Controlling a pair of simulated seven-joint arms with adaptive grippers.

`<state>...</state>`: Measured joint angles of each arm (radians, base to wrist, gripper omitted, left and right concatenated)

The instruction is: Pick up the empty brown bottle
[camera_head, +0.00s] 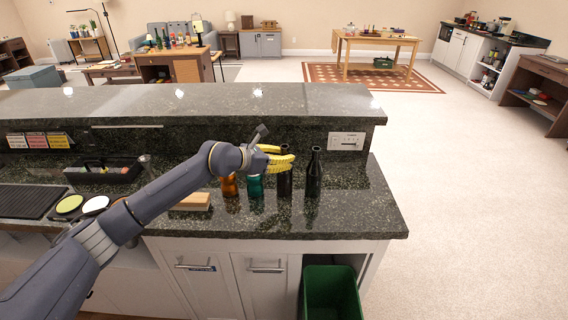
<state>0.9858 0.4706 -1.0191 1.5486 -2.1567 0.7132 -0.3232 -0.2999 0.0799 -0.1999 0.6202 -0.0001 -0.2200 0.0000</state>
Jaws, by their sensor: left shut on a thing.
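A row of bottles stands on the dark granite counter (350,207). From the left they are an amber-brown bottle (229,187), a teal-green bottle (255,187), a very dark bottle (285,184) and another very dark bottle (314,177). My left gripper (284,161), with yellow fingers, is shut on the upper part of the third bottle, the very dark one. Its neck top shows just above the fingers, and its base seems to be at the counter. The gripper and wrist hide the tops of the amber and green bottles. I cannot tell whether any bottle is empty. My right gripper is not in view.
A raised granite ledge (200,99) runs behind the bottles. A wooden block (191,202) lies left of them, and a black tray (103,171) stands farther left. A green bin (331,292) is below the counter. The counter's right end is clear.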

